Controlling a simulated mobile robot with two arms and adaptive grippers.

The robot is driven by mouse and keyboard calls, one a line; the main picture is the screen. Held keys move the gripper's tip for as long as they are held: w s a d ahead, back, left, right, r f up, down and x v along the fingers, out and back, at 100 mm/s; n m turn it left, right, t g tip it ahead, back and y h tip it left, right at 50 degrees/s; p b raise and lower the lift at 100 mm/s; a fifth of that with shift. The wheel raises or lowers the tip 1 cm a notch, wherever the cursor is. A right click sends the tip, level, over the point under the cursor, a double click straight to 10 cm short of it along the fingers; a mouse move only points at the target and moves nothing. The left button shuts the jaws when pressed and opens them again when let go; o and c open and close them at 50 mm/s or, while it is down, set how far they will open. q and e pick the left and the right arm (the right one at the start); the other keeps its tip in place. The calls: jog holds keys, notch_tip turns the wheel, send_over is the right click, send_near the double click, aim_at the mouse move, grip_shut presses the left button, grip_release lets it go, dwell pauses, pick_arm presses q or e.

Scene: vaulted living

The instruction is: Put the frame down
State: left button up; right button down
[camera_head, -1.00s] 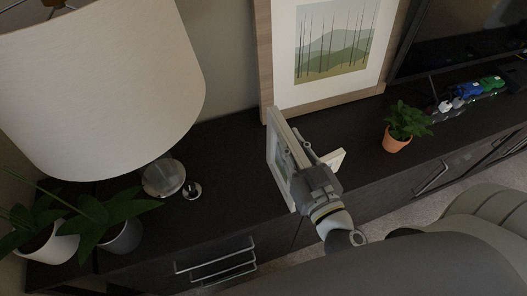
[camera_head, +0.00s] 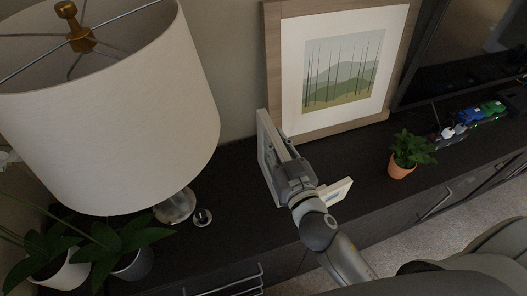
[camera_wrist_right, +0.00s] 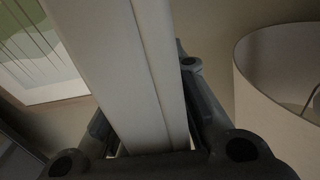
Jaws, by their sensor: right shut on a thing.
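A small white frame (camera_head: 264,141) stands on edge over the dark cabinet, in front of the large framed picture. My right gripper (camera_head: 284,162) is shut on it from the right side. In the right wrist view the frame (camera_wrist_right: 127,70) shows as a pale bar running up between my fingers. I cannot tell whether its lower edge touches the cabinet top. My left gripper is not in view.
The dark cabinet (camera_head: 235,188) has a lamp (camera_head: 110,110) and leafy plants at left. A large framed picture (camera_head: 340,70) leans behind. A small pale framed piece (camera_head: 337,192) sits right of my gripper. A potted plant (camera_head: 402,170) and toy cars (camera_head: 468,115) are further right.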

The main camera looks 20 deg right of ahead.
jog(key=w+a+f+b, duration=0.1)
jog(key=w+f+b, duration=0.2)
jog(key=f, duration=0.6)
jog(key=shift+w+a, duration=0.3)
jog(key=shift+w, duration=0.55)
jog(key=shift+f, duration=0.15)
jog(key=c, duration=1.4)
grip_release()
